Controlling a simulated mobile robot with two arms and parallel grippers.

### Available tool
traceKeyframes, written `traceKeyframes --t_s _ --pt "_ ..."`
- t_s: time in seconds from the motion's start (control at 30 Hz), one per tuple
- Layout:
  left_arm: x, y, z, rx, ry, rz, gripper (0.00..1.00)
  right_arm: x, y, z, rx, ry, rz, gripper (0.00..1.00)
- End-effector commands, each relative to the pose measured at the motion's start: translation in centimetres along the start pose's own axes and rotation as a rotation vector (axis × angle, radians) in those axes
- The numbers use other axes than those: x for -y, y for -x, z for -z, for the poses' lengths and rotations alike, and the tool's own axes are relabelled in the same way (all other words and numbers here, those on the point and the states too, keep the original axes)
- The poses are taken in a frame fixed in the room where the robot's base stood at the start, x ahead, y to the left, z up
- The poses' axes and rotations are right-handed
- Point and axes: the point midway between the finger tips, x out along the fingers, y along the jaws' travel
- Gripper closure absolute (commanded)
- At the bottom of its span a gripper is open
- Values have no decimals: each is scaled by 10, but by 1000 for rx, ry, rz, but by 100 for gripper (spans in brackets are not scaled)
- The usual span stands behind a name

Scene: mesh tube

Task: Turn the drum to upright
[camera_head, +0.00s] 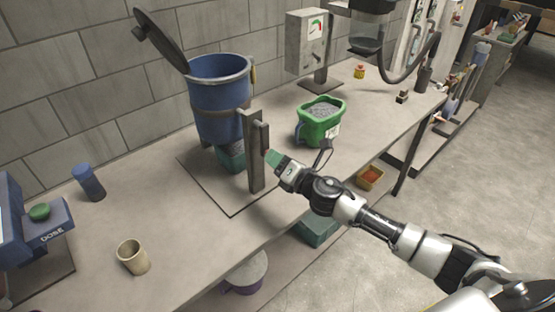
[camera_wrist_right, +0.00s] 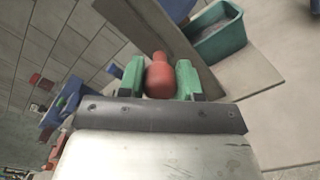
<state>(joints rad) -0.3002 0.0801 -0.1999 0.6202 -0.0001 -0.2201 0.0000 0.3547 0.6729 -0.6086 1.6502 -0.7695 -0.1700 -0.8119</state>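The blue drum (camera_head: 219,100) hangs at a grey post (camera_head: 255,178) on the bench, its mouth facing up. It looks close to upright; a slight tilt is hard to judge. A dark round lid (camera_head: 161,42) stands open at its upper left. My right gripper (camera_head: 272,158) is at the right side of the post. In the right wrist view its green fingers lie against both sides of a red handle (camera_wrist_right: 160,80), with no clear gap. The handle is mostly hidden in the head view. My left gripper is not in view.
A teal bin (camera_head: 231,157) stands under the drum, also in the right wrist view (camera_wrist_right: 217,36). A green tub (camera_head: 312,130) of grey material stands to the right. A beige cup (camera_head: 133,257) and blue cylinder (camera_head: 88,183) stand left. The front bench is mostly clear.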

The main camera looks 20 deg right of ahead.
Motion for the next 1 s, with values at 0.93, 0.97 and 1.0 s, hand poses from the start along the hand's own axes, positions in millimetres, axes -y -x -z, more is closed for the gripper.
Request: traceKeyframes --t_s 0.93,0.97,1.0 --pt "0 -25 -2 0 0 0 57 3 84 3 -4 1 2 42" --pt "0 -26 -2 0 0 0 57 4 88 3 -4 0 3 42" --pt "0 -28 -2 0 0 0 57 3 93 3 -3 0 3 42"
